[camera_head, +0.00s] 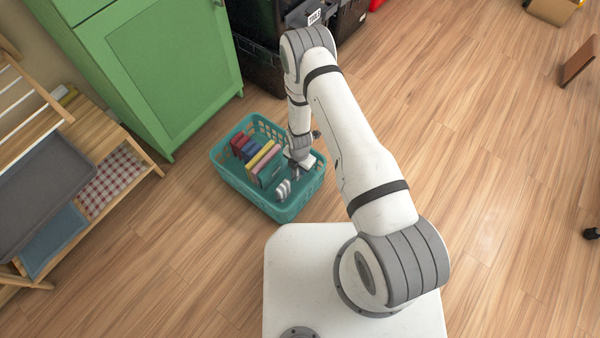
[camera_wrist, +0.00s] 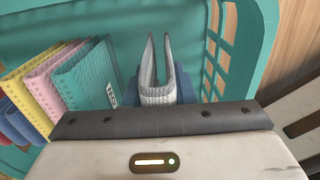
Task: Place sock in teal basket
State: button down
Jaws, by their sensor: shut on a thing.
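The teal basket (camera_head: 234,176) stands on the floor in the head view, and its wall and floor also fill the wrist view (camera_wrist: 243,50). My gripper (camera_head: 291,178) is inside the basket's outline, over its right part. The sock (camera_head: 283,190) is grey and white striped. In the wrist view the folded sock (camera_wrist: 158,95) sits upright between my fingers, its two ends pointing away from me. My gripper (camera_wrist: 158,100) is shut on it. The fingers are mostly hidden behind the gripper body, and I cannot tell whether the sock touches the basket floor.
A green cabinet (camera_head: 165,70) and a wooden rack (camera_head: 100,130) stand to the left. Dark crates (camera_head: 262,68) stand behind.

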aim_at(299, 172)
jog(key=shift+f+b, duration=0.5)
jog(key=shift+f, duration=1.1)
jog(key=shift+f, duration=0.2)
jog(key=c, duration=1.2)
grip_release()
jog(key=shift+r, duration=0.15)
